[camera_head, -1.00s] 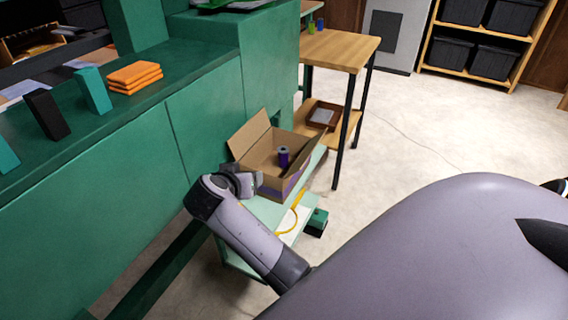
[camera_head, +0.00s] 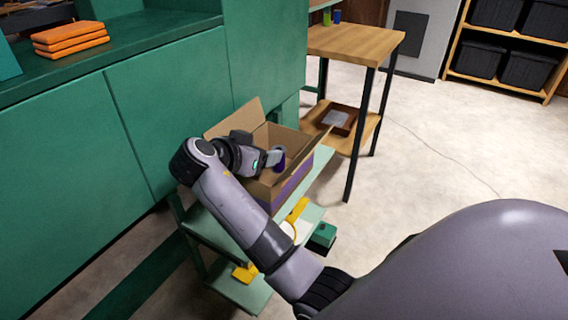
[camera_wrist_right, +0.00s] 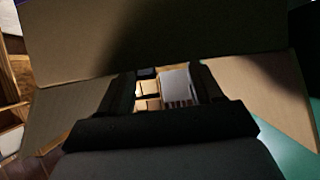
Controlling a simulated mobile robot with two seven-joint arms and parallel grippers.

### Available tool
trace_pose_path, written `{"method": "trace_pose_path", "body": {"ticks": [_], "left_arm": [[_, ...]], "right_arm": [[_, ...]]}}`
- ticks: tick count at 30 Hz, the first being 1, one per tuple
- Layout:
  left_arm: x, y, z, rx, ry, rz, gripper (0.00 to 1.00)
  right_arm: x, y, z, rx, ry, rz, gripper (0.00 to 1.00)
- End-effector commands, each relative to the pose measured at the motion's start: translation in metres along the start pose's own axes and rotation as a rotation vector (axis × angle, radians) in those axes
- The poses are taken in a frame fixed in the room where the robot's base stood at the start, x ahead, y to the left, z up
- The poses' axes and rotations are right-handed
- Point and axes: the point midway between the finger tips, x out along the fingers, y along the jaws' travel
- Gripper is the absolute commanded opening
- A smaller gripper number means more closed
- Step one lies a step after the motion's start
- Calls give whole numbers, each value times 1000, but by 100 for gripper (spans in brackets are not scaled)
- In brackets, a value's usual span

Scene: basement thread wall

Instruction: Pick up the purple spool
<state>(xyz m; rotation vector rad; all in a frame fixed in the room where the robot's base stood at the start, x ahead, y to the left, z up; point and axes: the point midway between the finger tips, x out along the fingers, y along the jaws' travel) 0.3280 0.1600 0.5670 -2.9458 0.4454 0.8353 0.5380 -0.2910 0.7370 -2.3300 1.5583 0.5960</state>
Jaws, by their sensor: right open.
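The purple spool (camera_head: 280,155) stands inside an open cardboard box (camera_head: 296,143) in the head view, partly hidden by my right gripper. My right gripper (camera_head: 270,160) is over the box, its tip overlapping the spool in the picture; I cannot tell whether they touch. In the right wrist view my right gripper (camera_wrist_right: 165,88) is open, and large cardboard flaps surround it. Between its fingers a white ribbed item (camera_wrist_right: 178,86) and tan pieces show; I cannot make out the spool there. My left gripper is not in view.
The box rests on a pale green shelf (camera_head: 316,176) beside a green cabinet (camera_head: 165,110). A wooden table (camera_head: 355,42) with a lower shelf holding a brown tray (camera_head: 338,119) stands behind. Pale floor on the right is open.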

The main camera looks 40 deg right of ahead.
Motion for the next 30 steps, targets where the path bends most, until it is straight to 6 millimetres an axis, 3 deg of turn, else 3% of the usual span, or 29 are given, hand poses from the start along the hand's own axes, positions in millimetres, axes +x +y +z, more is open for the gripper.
{"method": "trace_pose_path", "body": {"ticks": [11,18,26,30], "left_arm": [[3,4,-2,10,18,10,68],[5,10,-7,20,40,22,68],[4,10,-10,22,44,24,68],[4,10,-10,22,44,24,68]], "right_arm": [[32,-1,3,1,2,1,65],[68,-2,6,0,1,2,65],[72,-3,5,0,-1,-2,65],[72,-3,5,0,-1,-1,19]]}}
